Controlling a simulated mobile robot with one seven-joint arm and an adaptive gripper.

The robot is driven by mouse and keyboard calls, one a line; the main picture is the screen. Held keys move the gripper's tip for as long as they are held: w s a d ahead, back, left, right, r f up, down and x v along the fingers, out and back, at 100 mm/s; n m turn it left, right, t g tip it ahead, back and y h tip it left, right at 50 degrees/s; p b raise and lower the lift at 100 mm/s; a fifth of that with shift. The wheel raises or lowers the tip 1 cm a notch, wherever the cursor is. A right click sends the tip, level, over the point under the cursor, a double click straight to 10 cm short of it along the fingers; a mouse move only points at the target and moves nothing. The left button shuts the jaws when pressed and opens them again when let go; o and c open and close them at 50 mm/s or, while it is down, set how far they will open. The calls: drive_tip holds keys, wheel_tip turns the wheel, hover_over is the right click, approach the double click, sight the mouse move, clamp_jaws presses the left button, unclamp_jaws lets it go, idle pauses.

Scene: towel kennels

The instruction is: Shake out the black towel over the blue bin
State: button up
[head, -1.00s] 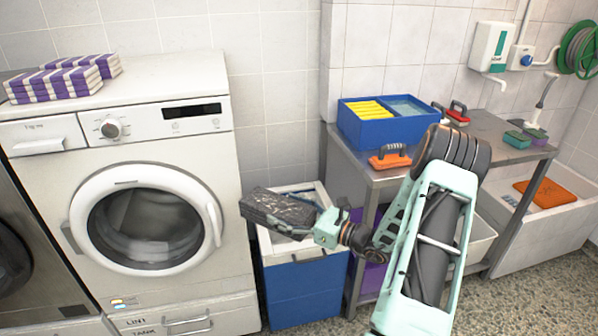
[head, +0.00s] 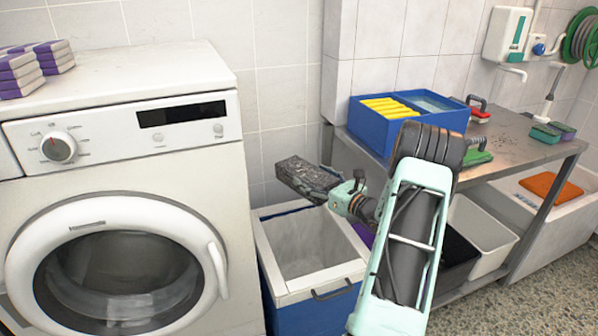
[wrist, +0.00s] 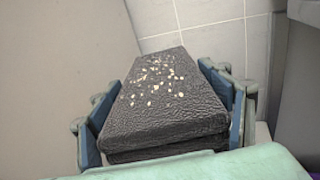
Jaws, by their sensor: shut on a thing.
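The black towel (head: 306,178) is folded into a thick dark pad. My gripper (head: 335,188) is shut on its near end and holds it roughly level in the air. In the wrist view the towel (wrist: 165,105) lies between both fingers, with many pale crumbs scattered on its upper face. The blue bin (head: 316,306) stands below on the floor, open at the top with a pale rim and a light grey inside. In the head view the towel appears above the bin's back part, clear of the rim. The bin's right side is partly hidden by my arm.
A white front-loading washer (head: 190,150) stands close left of the bin. A metal bench (head: 520,150) at the right carries a blue tray (head: 385,135) with yellow cloths and several brushes. Dark and white tubs (head: 485,240) sit beneath it. A tiled wall is behind.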

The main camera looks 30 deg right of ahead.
drive_tip(key=shift+w+d, duration=0.2)
drive_tip(key=shift+w, duration=0.2)
drive_tip(key=shift+f+b, duration=1.15)
drive_tip(key=shift+f, duration=0.8)
drive_tip(key=shift+r, duration=0.15)
